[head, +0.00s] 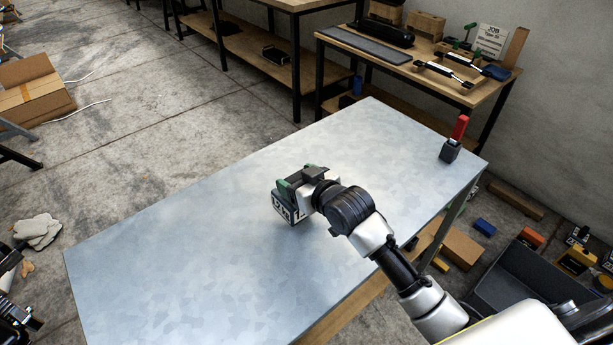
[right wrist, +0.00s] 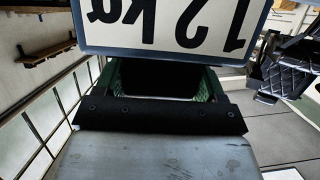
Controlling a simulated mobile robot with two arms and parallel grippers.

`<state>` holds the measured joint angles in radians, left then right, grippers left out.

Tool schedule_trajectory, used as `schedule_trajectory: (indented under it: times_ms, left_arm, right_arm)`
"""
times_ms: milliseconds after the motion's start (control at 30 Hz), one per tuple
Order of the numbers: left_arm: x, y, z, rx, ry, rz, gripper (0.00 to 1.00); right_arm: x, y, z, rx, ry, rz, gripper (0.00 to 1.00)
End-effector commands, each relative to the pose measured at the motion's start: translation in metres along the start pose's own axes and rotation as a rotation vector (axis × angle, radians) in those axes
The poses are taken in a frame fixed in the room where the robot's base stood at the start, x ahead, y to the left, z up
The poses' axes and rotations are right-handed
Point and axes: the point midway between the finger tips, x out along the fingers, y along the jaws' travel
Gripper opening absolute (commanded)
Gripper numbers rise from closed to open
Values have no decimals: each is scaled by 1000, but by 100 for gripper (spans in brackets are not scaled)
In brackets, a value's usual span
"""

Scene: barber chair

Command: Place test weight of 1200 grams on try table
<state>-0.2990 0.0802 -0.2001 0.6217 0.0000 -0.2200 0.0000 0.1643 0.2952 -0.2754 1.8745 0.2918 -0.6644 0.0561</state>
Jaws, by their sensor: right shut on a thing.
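A red-handled dark tool (head: 452,142) stands at the table's far right corner. The rest of the top is clear. A wooden workbench (head: 400,60) with tools stands behind. Gloves (head: 38,231) and a cardboard box (head: 32,90) lie left; several small items lie on the right floor.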

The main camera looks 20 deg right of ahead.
Motion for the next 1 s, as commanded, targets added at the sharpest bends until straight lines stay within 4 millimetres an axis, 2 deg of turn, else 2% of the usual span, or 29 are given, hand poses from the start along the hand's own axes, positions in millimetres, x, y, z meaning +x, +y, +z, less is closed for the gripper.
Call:
schedule_trajectory:
  times_ms: [233, 667, 700, 833, 1000]
  left_arm:
    - [4, 0, 1, 0, -1, 0, 43]
    - [4, 0, 2, -1, -2, 0, 43]
    - [5, 0, 2, -1, -2, 0, 43]
    - [5, 0, 2, -1, -3, 0, 43]
    - [5, 0, 2, 0, -3, 0, 43]
  right_arm:
    - [8, 0, 27, 1, 7, 0, 0]
    - [10, 0, 32, 0, 8, 0, 0]
    - [10, 0, 37, 1, -3, 0, 75]
    - [10, 0, 37, 1, -3, 0, 95]
    - [10, 0, 37, 1, -3, 0, 96]
